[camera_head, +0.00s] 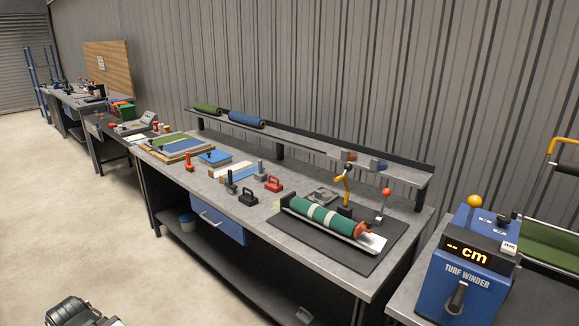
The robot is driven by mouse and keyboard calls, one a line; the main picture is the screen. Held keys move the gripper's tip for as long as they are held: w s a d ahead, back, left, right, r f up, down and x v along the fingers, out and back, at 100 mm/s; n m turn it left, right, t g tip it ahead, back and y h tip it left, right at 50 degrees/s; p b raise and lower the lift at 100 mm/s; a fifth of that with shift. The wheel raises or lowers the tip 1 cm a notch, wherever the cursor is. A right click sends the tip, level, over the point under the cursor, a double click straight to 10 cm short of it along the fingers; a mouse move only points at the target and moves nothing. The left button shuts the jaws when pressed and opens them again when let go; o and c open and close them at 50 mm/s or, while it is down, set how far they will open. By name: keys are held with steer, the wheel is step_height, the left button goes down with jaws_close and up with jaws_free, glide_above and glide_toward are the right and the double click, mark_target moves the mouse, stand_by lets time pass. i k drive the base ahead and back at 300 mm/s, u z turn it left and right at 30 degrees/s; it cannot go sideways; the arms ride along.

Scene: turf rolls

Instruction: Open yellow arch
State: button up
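A yellow arch (564,140) stands at the right edge behind the blue turf winder. It is a bent yellow tube on a dark leg, and the picture edge cuts off its right part. A thinner yellow upright lever (346,190) with a black knob stands on the middle bench beside a roll. A dark part, probably of my own arm, shows at the bottom left corner. No gripper fingers can be made out.
The blue turf winder (466,262) with a yellow knob stands at the lower right. A raised shelf (290,138) runs behind. Bare floor (90,210) lies at the left.

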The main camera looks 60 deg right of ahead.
mark_target(349, 166)
steer(key=u, duration=0.1)
steer(key=k, duration=1.2)
steer(key=z, duration=1.1)
steer(key=i, duration=0.85)
